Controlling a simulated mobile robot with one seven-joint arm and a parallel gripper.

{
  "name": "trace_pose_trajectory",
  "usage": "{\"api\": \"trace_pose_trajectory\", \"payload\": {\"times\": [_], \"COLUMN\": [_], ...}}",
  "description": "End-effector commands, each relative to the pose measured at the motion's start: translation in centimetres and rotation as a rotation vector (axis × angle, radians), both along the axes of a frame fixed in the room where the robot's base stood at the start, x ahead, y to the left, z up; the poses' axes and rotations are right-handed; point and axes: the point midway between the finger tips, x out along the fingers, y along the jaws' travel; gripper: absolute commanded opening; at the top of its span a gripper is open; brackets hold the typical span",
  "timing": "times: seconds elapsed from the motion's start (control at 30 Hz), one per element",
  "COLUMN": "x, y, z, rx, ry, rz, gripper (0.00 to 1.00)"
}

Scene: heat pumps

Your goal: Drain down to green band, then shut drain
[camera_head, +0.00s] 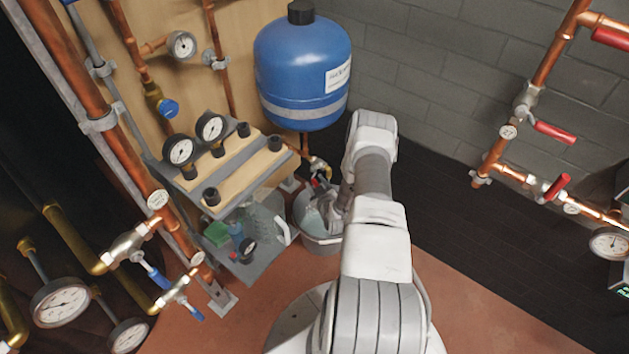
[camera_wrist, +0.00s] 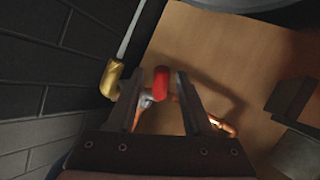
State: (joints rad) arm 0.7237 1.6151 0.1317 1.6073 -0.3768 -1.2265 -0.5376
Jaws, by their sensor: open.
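A drain valve with a red handle (camera_wrist: 160,84) and a brass outlet (camera_wrist: 113,78) shows in the wrist view. A thin pale line that looks like a water stream runs from the outlet. My gripper (camera_wrist: 160,92) is open, its two fingers on either side of the red handle; contact cannot be told. In the head view my gripper (camera_head: 333,203) is beside the valve, below the blue tank (camera_head: 302,65), partly hidden by my arm. A grey bucket (camera_head: 318,240) stands below. Dial gauges (camera_head: 180,150), (camera_head: 211,127) and (camera_head: 182,45) are too small to find a green band.
A grey shelf unit with wooden top (camera_head: 235,168) stands left of the bucket, with a clear jug (camera_head: 270,222) near it. Copper pipes with valves run at the left, and pipes with red-handled valves (camera_head: 553,131) at the right. The dark floor at right is clear.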

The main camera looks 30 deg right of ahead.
Motion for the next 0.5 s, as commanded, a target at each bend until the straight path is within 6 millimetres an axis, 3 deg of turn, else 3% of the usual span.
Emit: {"api": "trace_pose_trajectory", "payload": {"times": [0.3,0.5], "x": [-0.05,-0.05], "y": [0.04,0.04], "z": [-0.05,-0.06], "rx": [0.0,0.0], "ry": [0.0,0.001], "rz": [0.0,0.0], "gripper": [0.51,0.17]}}
